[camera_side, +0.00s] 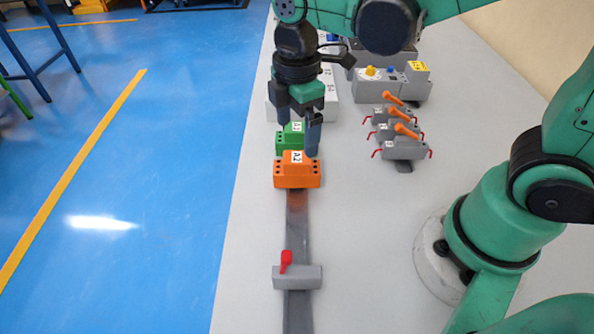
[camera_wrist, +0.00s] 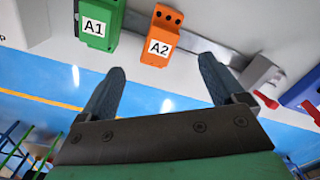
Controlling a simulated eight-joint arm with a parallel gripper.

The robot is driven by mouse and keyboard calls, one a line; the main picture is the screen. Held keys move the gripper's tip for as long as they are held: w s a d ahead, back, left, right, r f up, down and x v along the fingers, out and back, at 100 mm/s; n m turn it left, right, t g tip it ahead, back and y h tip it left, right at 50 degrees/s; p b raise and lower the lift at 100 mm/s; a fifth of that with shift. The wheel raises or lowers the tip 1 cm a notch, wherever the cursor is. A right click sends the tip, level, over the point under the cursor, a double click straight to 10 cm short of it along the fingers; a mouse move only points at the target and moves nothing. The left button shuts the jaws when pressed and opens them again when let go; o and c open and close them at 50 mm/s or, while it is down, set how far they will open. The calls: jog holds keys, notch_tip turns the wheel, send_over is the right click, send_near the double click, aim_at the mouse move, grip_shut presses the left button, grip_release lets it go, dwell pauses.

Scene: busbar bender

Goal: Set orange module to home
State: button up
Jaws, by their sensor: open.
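The orange module (camera_side: 297,174), labelled A2, sits on the dark rail (camera_side: 298,222) in the side view, directly in front of the green module (camera_side: 286,140) labelled A1. My gripper (camera_side: 298,138) is open and points down, just above and behind the orange module. One finger hangs close beside the orange module's top; whether they touch I cannot tell. In the wrist view the orange module (camera_wrist: 161,36) lies beyond the open fingers, roughly between them, with the green module (camera_wrist: 97,22) to its left. Nothing is held between the fingers.
A grey stop block (camera_side: 297,277) with a red lever (camera_side: 286,260) sits on the rail nearer the camera. Grey devices with orange handles (camera_side: 404,148) stand to the right. The rail between orange module and stop block is clear. The table's left edge borders blue floor.

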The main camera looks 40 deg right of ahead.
aim_at(297, 157)
jog(key=n, duration=0.6)
jog(key=shift+f, duration=0.1)
jog(key=n, duration=0.5)
jog(key=shift+f, duration=0.1)
jog(key=shift+f+n, duration=0.1)
jog(key=shift+n, duration=0.4)
jog(key=shift+f, duration=2.7)
grip_shut()
